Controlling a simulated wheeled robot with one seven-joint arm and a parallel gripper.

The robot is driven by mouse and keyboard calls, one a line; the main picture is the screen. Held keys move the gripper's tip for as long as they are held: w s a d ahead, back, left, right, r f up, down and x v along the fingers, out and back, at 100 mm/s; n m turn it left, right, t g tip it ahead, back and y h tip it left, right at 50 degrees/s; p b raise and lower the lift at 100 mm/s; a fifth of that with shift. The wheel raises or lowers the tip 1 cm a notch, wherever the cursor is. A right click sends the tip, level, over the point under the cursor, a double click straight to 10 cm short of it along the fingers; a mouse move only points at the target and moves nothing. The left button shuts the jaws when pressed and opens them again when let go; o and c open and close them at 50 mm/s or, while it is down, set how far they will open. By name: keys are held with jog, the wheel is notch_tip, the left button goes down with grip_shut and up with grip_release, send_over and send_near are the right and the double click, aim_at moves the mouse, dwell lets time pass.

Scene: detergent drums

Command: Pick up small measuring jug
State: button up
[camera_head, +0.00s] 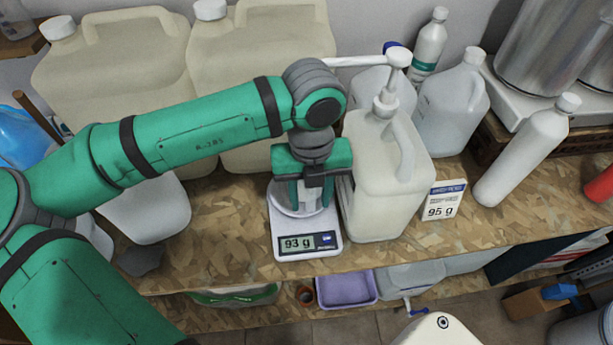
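My gripper (311,200) points down over a white kitchen scale (306,246) in the middle of the bench. Its two green fingers are spaced apart. A pale, small vessel (308,203), which seems to be the small measuring jug, stands on the scale pan between the fingers. The fingers and wrist hide most of it, and I cannot tell whether they touch it. The scale display reads 93 g.
A large pump-top jug (385,190) stands close to the gripper's right. A card (441,201) reads 95 g. Large cream drums (262,55) stand behind the arm. A white bottle (525,150) leans at right. The bench's front edge is just before the scale.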

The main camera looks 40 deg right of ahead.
jog(key=shift+f, duration=0.4)
jog(key=shift+c, duration=0.3)
grip_shut()
jog(key=shift+r, duration=0.2)
